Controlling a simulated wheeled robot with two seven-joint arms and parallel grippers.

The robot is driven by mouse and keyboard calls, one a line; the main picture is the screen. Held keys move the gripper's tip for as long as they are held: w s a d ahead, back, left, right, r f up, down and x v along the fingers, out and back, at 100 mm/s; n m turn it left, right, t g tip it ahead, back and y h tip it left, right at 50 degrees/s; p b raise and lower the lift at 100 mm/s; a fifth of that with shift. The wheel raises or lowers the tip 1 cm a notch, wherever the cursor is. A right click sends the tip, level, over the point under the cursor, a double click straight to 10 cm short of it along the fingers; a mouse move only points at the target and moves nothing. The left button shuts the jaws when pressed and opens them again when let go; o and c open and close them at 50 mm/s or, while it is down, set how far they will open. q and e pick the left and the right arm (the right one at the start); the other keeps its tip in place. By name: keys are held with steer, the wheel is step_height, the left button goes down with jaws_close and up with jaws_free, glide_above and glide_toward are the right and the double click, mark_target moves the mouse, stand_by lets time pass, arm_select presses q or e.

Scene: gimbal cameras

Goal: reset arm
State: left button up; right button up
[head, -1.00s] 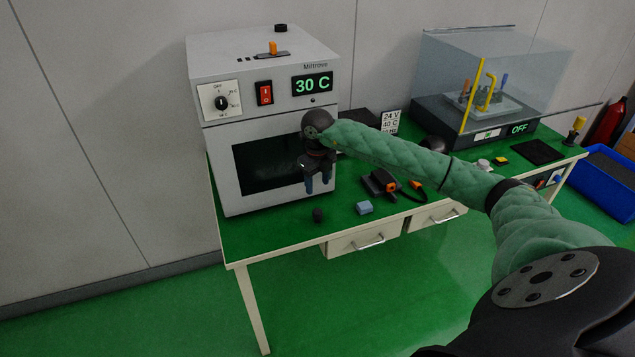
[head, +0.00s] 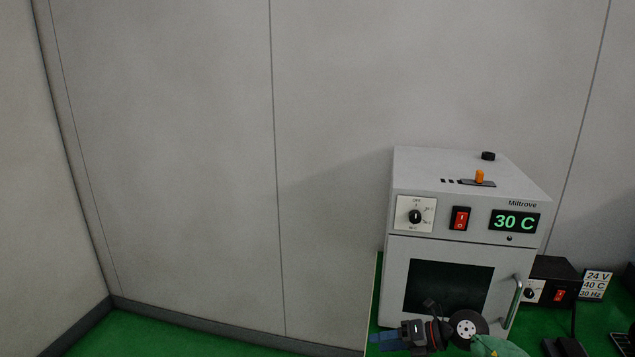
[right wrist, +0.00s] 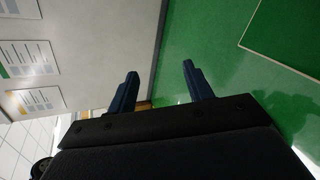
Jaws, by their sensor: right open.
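My right gripper (head: 375,341) is at the bottom of the head view, in front of the oven's lower left part, with its blue fingers pointing left. In the right wrist view my right gripper (right wrist: 160,68) has its two blue fingers spread apart with nothing between them. Part of my green-sleeved right arm (head: 497,346) shows at the bottom edge; the rest is out of frame. My left gripper is in neither view.
A grey oven (head: 470,188) reading 30 C stands on the green-topped bench, its door closed. Right of it are a black power box (head: 553,270) and a label card (head: 596,284). Bare wall (head: 180,150) fills the left. The wrist view shows green floor (right wrist: 230,50) and wall posters (right wrist: 28,57).

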steer(key=s+a+r+m+t+y, duration=0.2)
steer(key=a+r+m+t+y, duration=0.25)
steer(key=r+m+t, duration=0.3)
steer(key=s+d+f+m+t+h, duration=0.3)
steer(key=d+f+m+h, duration=0.25)
steer(key=m+h, duration=0.5)
steer(key=s+d+f+m+t+h, duration=0.2)
steer(key=s+d+f+m+h, duration=0.35)
steer(key=m, duration=0.75)
steer(key=s+f+m+g, duration=0.2)
steer(key=s+f+g, duration=0.2)
steer(key=s, duration=0.3)
steer(key=s+a+f+m+g, duration=0.1)
steer(key=s+f+g, duration=0.3)
steer(key=s, duration=0.4)
steer(key=s+f+m+g, duration=0.2)
steer(key=s+f+g, duration=0.2)
steer(key=s, duration=0.3)
step_height(320, 180, down, 28)
steer(key=w+a+f+g, duration=0.1)
steer(key=a, duration=0.1)
steer(key=s+f, duration=0.3)
steer(key=f, duration=0.7)
steer(key=s+f+g, duration=0.1)
steer(key=s+f, duration=0.3)
steer(key=f, duration=0.5)
steer(key=shift+s+a+f+h, duration=0.2)
steer(key=shift+s+f+h, duration=0.1)
steer(key=shift+f+h, duration=0.1)
